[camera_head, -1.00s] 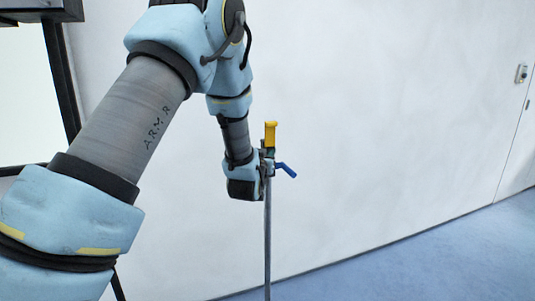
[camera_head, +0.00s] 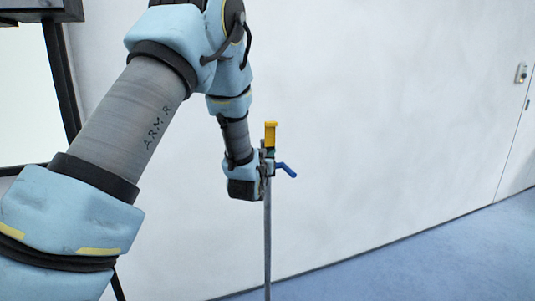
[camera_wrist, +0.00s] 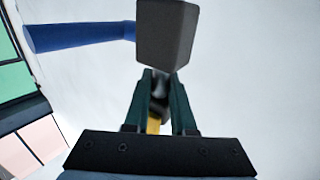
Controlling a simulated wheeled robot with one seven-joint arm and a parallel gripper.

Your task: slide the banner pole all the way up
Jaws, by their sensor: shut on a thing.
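The banner pole stands upright in the head view, with a thin grey shaft (camera_head: 267,240) below my gripper and a yellow piece (camera_head: 270,134) above it. A blue lever (camera_head: 287,170) sticks out to the right beside my gripper. My gripper (camera_head: 265,163) is shut on the banner pole just below the yellow piece. In the wrist view, the dark green fingers (camera_wrist: 160,100) close around it, with a bit of yellow between them. A dark grey block (camera_wrist: 166,35) and the blue lever (camera_wrist: 75,34) show beyond the fingertips. The fingers hide the exact contact.
A pale wall (camera_head: 390,110) stands behind the pole, with a blue floor (camera_head: 440,265) at lower right. A dark frame (camera_head: 60,75) stands at the left edge. A small wall device (camera_head: 521,73) is far right. The space right of the pole looks free.

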